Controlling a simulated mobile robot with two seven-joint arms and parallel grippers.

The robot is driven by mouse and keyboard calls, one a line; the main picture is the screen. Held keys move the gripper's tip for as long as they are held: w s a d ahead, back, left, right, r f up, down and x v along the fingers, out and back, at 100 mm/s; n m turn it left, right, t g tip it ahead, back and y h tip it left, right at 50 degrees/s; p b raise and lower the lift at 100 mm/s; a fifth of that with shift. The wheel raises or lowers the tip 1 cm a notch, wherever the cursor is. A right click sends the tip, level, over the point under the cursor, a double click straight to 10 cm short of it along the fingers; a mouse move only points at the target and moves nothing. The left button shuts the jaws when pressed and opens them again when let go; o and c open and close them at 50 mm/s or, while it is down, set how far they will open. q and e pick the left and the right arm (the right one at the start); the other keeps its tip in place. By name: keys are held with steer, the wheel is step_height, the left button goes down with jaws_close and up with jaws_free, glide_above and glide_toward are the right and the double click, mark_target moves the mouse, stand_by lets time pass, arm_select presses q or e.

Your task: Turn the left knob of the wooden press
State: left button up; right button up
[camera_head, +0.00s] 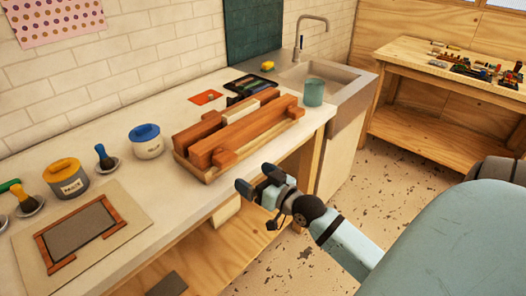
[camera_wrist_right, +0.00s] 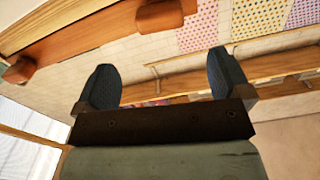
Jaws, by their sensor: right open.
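The wooden press (camera_head: 240,135) lies on the counter, reddish-brown bars on a paler base. Its left knob (camera_head: 224,158) is a small wooden block at the near left end of the front bar. The right knob (camera_head: 292,110) is at the far end. My right gripper (camera_head: 257,180) is off the counter's front edge, in front of and below the left knob, apart from it. It is open and empty. In the right wrist view my right gripper (camera_wrist_right: 163,78) has spread fingers, and the press (camera_wrist_right: 85,25) crosses the upper left with two knobs. My left gripper is not in view.
A teal cup (camera_head: 313,92) stands by the sink, beyond the press. A white jar with a blue lid (camera_head: 147,141), a yellow-lidded pot (camera_head: 66,178) and a framed screen (camera_head: 80,229) are to the left. The counter edge lies between my right gripper and the press.

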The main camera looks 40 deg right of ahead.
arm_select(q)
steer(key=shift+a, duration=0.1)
arm_select(e)
steer(key=shift+s+d, duration=0.15)
steer(key=shift+s, duration=1.2)
steer(key=s+a+f+n+g+y, duration=0.1)
steer(key=s+a+f+g, duration=0.1)
steer(key=s+a+f, duration=0.35)
steer(key=s+a+f+n+g, duration=0.1)
steer(key=s+a+f+g, duration=0.15)
steer(key=a+f, duration=0.55)
steer(key=s+a+f+n+g+y, duration=0.1)
steer(key=s+a+f+g, duration=0.3)
steer(key=f, duration=0.4)
arm_select(q)
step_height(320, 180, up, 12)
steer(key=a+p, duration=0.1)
steer(key=p, duration=1.3)
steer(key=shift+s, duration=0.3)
arm_select(e)
step_height(320, 180, up, 12)
steer(key=s+t, duration=0.1)
steer(key=shift+a+f+n, duration=0.15)
steer(key=shift+a+n, duration=0.15)
steer(key=shift+a, duration=0.1)
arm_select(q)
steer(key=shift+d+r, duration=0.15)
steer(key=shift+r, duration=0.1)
arm_select(e)
steer(key=shift+t, duration=0.25)
